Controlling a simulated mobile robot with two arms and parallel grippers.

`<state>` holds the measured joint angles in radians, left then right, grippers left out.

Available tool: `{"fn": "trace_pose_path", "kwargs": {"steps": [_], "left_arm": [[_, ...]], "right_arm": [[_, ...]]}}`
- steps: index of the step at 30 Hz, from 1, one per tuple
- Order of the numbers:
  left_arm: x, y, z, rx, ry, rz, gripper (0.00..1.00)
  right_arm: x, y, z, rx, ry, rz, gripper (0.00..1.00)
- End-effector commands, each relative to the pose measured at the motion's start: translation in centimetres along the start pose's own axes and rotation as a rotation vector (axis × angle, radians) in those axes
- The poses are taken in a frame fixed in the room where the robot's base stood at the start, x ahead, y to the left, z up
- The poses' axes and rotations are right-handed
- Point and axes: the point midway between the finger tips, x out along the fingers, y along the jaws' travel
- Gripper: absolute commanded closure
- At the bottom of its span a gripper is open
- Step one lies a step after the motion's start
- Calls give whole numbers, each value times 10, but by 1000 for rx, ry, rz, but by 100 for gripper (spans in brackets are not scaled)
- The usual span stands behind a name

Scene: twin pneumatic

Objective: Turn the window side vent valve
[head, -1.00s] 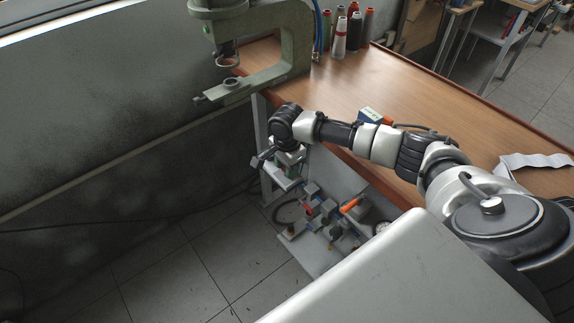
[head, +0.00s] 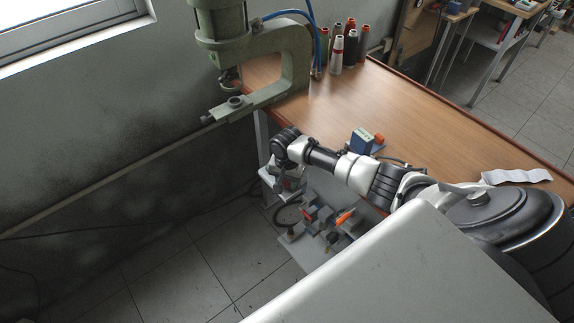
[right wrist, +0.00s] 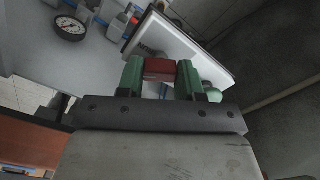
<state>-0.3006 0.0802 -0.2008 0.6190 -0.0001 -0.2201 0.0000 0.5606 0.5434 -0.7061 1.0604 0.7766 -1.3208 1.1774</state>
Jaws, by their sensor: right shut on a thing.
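My right gripper (head: 288,184) reaches down past the table's left end, beside the pneumatic fittings under it. In the right wrist view its two green fingers (right wrist: 160,76) are shut on a red block-like piece, which I take to be the vent valve's red handle (right wrist: 160,68). The valve body below it is mostly hidden by the gripper. In the head view, the wrist hides the held piece. Another red-topped fitting (head: 309,217) and an orange handle (head: 345,217) stand to the right, apart from the gripper. My left gripper is not in view.
The wooden table (head: 420,130) carries a green press (head: 290,70), thread spools (head: 337,50) and a blue box with an orange knob (head: 362,141). A window (head: 70,25) is at upper left. In the wrist view, a gauge (right wrist: 70,27) and white panel (right wrist: 185,45) lie close by.

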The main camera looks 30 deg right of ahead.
Motion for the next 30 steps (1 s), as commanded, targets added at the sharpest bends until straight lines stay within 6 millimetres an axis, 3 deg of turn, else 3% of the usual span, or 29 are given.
{"fn": "trace_pose_path", "kwargs": {"steps": [12, 30], "left_arm": [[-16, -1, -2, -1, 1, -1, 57], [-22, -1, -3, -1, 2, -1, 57]], "right_arm": [[-1, 0, 0, -395, 0, -1, 88], [0, 0, 0, -891, 1, -1, 88]]}}
